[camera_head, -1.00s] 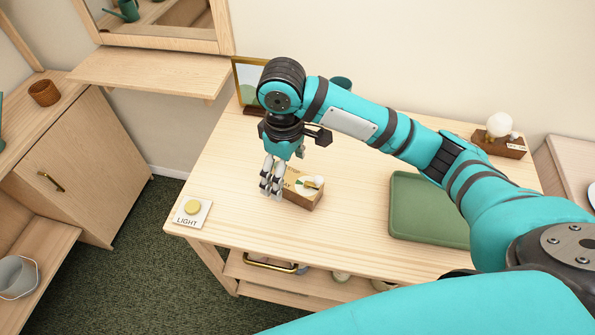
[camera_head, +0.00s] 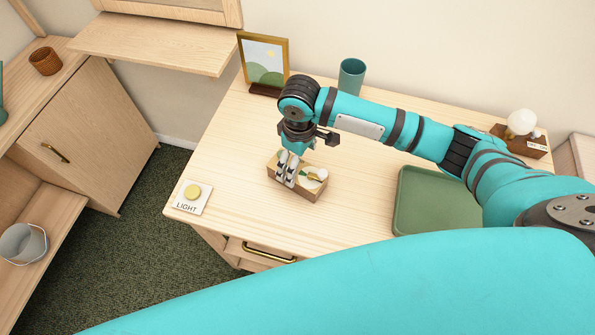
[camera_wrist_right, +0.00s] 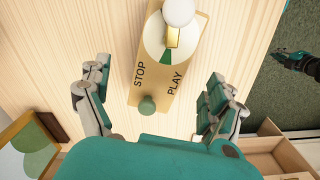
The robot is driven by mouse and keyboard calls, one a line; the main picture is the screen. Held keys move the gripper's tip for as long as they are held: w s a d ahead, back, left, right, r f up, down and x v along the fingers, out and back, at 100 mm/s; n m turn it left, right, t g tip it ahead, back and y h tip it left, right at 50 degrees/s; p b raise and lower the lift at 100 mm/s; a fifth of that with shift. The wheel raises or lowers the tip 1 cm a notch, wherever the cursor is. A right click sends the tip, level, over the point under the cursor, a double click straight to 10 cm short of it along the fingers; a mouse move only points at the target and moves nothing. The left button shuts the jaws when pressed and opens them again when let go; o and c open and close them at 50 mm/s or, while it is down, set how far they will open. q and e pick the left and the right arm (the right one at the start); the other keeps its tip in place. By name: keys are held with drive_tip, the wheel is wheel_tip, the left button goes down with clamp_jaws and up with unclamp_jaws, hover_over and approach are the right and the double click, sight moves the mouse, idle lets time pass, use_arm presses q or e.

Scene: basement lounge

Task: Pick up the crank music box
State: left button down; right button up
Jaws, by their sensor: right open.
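The crank music box (camera_head: 311,187) is a wooden block on the light wood table, below my right gripper. In the right wrist view the music box (camera_wrist_right: 150,83) shows STOP and PLAY lettering, a white dial with a green wedge, a gold crank with a white knob, and a green knob at the near end. My right gripper (camera_head: 286,183) points down over its left part. In the wrist view the right gripper (camera_wrist_right: 158,76) is open, its fingers on both sides of the box with gaps. A dark and teal part (camera_wrist_right: 298,63), possibly my left gripper, shows over the floor.
A LIGHT button (camera_head: 192,196) sits at the table's front left corner. A picture frame (camera_head: 264,60) and a teal cup (camera_head: 351,76) stand at the back. A green tray (camera_head: 425,205) lies to the right. A bulb on a wooden base (camera_head: 521,142) stands at the back right.

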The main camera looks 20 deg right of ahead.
sight(298, 174)
drive_tip(key=shift+f, duration=0.95)
wheel_tip(298, 174, down, 4)
drive_tip(key=shift+a+r+p, duration=0.1)
drive_tip(key=shift+r+p, duration=0.05)
drive_tip(key=shift+p, duration=0.6)
drive_tip(key=shift+f, duration=0.55)
drive_tip(key=shift+c, duration=0.9)
use_arm(q)
drive_tip(key=shift+w+d+r, duration=0.2)
drive_tip(key=shift+w+r, duration=0.2)
drive_tip(key=shift+r, duration=0.1)
drive_tip(key=shift+w+d+r, duration=0.2)
drive_tip(key=shift+w+r, duration=0.15)
drive_tip(key=shift+r, duration=0.1)
use_arm(e)
drive_tip(key=c, duration=1.3)
